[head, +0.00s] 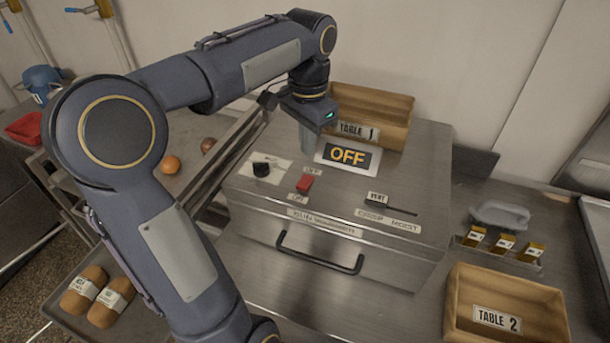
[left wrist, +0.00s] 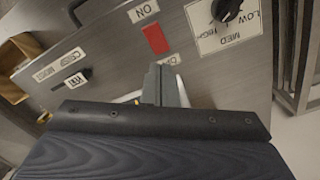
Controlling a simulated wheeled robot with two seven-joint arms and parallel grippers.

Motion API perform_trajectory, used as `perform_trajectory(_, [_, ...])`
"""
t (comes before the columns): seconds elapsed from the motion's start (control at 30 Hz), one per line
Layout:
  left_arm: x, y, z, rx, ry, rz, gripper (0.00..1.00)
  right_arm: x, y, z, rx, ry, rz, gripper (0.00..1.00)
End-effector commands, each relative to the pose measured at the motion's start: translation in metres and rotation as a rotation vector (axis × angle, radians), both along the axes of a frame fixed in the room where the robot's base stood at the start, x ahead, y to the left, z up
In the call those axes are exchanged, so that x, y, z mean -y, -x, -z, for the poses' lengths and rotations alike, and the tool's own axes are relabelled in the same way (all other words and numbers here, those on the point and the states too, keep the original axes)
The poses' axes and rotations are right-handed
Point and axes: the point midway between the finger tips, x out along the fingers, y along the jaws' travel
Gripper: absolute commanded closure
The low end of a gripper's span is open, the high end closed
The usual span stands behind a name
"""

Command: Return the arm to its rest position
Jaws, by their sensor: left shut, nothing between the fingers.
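My left arm reaches in from the left in the head view and bends over a metal oven box (head: 340,230). My left gripper (head: 307,150) points down above the box top, beside the OFF sign (head: 347,157). It is shut and empty. In the left wrist view the shut fingers (left wrist: 163,85) show near a red switch (left wrist: 155,39), a black knob (left wrist: 227,10) and a vent slider (left wrist: 84,75). The red switch also shows in the head view (head: 305,183). I cannot tell whether the fingertips touch the box. My right gripper is not in view.
A wooden crate labelled TABLE 1 (head: 372,100) stands at the back of the box. Another labelled TABLE 2 (head: 461,312) is at the lower right. Bread loaves (head: 84,290) lie on a tray at the left.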

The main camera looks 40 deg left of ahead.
Motion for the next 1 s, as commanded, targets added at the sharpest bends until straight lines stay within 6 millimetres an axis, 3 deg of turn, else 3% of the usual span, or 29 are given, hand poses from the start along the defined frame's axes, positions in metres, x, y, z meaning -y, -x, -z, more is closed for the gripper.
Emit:
perform_trajectory(0.37, [0.001, 0.001, 0.000, 0.002, 0.000, -0.001, 1.00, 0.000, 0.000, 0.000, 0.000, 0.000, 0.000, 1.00])
perform_trajectory(0.47, [0.007, 0.009, 0.001, 0.022, 0.004, -0.007, 1.00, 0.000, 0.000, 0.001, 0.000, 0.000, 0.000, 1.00])
perform_trajectory(0.67, [0.044, 0.059, 0.014, 0.146, 0.060, -0.071, 1.00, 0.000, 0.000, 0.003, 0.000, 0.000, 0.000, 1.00])
perform_trajectory(0.8, [0.074, 0.103, 0.038, 0.261, 0.160, -0.160, 1.00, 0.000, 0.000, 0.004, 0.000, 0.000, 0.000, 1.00])
perform_trajectory(1.0, [0.110, 0.146, 0.077, 0.384, 0.324, -0.286, 1.00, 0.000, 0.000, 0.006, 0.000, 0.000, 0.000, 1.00])
